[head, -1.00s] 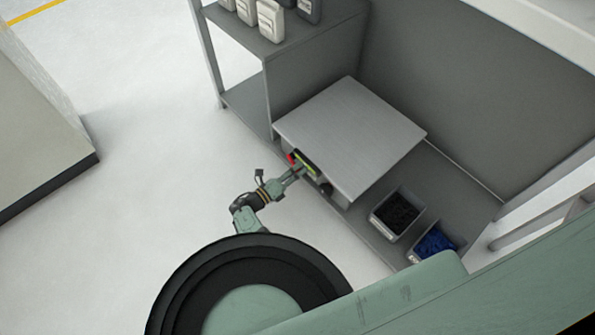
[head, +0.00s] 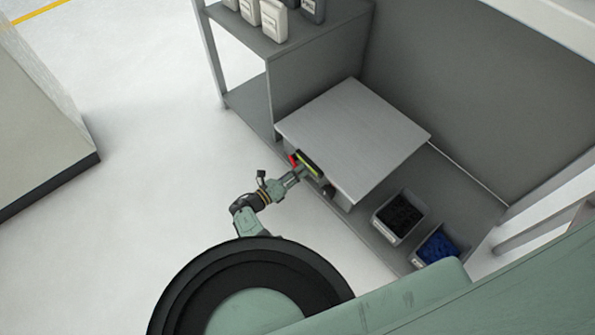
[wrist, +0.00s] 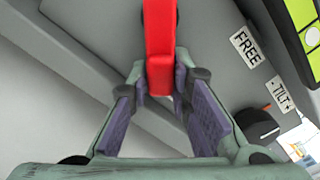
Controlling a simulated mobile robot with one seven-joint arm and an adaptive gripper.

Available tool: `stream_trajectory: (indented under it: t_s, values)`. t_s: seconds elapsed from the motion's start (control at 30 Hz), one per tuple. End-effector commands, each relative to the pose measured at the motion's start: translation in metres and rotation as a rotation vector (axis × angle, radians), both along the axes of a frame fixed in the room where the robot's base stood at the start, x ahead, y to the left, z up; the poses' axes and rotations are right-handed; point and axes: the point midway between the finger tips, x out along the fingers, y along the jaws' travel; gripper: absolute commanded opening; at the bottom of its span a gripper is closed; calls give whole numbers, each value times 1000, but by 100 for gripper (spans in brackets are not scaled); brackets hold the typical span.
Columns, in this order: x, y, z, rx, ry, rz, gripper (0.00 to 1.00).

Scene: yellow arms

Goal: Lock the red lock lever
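The red lock lever (wrist: 159,50) hangs down from the top middle of the wrist view, its lower end between my gripper's fingers. My gripper (wrist: 160,85) is open around the lever, with narrow gaps showing beside the lever's end. In the head view the red lever (head: 293,160) is a small patch at the left edge of the grey machine box (head: 352,138). My gripper (head: 302,173) is right at that front side, and the fingertips are too small there to make out.
Labels FREE (wrist: 246,47) and TILT (wrist: 281,94), a black knob (wrist: 257,128) and a yellow-green panel (wrist: 308,35) sit right of the lever. Bins of black parts (head: 376,222) and blue parts (head: 420,250) stand right of the box. Open floor (head: 160,150) lies left.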

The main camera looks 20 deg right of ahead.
Motion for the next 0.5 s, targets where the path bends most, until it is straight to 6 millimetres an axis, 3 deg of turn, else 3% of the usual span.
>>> stream_trajectory:
  t_s: [0.27, 0.5]
  values:
    - [0, 0, 0, 0, 1, 1, 38]
    - [0, 0, 0, 0, 1, 0, 38]
